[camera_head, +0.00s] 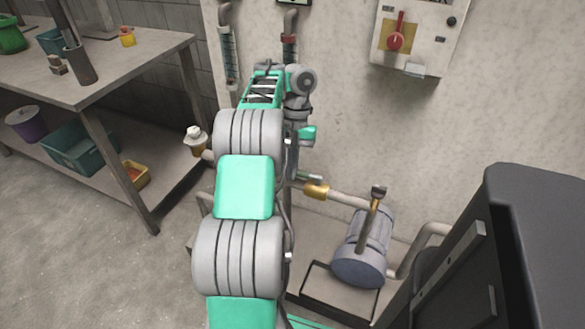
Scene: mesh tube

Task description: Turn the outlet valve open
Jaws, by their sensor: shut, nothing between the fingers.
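A brass valve body (316,191) sits on the pale pipe that runs to the blue-grey pump. A thin greenish lever (309,178) lies just above it, roughly along the pipe. A second brass fitting with a white knob (194,133) is left of my arm; no label shows which valve is the outlet one. My gripper (292,168) points down at the end of my arm, shut and empty, just above and left of the brass valve body. My arm partly hides it, and I cannot tell whether it touches the lever.
The pump (362,248) stands at the lower right, with a brass-coloured pipe rising in front of it. A control box (415,35) with a red handle hangs on the wall. A workbench (110,60) with bins stands left. Two vertical pipes run behind my arm.

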